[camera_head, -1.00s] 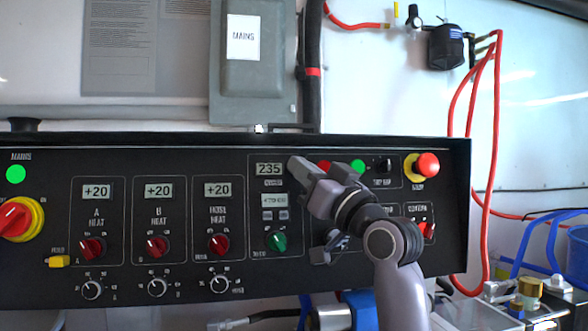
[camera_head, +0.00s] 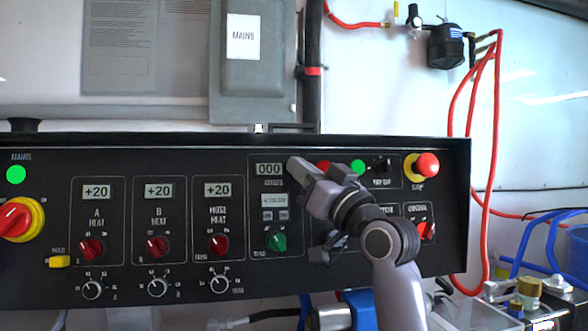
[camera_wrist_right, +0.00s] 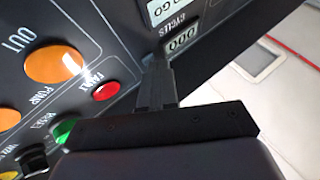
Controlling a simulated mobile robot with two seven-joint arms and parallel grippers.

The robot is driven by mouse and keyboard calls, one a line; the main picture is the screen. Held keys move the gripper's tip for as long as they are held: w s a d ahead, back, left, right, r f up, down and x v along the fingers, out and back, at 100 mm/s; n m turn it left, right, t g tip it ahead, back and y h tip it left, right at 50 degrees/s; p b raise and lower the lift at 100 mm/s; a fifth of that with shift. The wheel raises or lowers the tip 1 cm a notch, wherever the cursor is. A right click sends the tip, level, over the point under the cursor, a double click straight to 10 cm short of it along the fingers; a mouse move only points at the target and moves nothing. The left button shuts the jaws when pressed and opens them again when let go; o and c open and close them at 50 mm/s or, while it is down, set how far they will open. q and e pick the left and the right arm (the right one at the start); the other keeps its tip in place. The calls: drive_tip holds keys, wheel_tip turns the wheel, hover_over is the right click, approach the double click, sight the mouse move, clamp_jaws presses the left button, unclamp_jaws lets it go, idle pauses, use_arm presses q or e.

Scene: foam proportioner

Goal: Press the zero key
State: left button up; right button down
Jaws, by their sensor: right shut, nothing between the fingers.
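The counter display (camera_head: 268,169) on the black panel (camera_head: 350,262) reads 000, and it also shows in the right wrist view (camera_wrist_right: 182,40). My right gripper (camera_head: 293,163) is shut and empty, its fingertips at the panel face just right of this display. In the right wrist view its closed fingertips (camera_wrist_right: 156,64) lie against or very close to the panel beside the display; exact contact is hard to tell. I cannot make out the zero key; the fingertips cover the spot beside the display. My left gripper is not in view.
Below the counter are a second display (camera_head: 274,200) and a green knob (camera_head: 277,241). A red lamp (camera_wrist_right: 106,90) and orange lamps (camera_wrist_right: 57,65) are near my right gripper. A red stop button (camera_head: 427,164) is farther right. Red hoses (camera_head: 495,150) hang beyond the panel.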

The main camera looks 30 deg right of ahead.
drive_tip(key=shift+s+a+r, duration=0.1)
drive_tip(key=shift+s+a, duration=0.1)
drive_tip(key=shift+s, duration=0.55)
drive_tip(key=s, duration=0.1)
drive_tip(key=s+p, duration=0.1)
drive_tip(key=s, duration=0.1)
drive_tip(key=s+a+r, duration=0.1)
drive_tip(key=shift+s+a+p, duration=0.1)
drive_tip(key=shift+s+p, duration=0.25)
drive_tip(key=shift+s, duration=0.05)
idle(0.6)
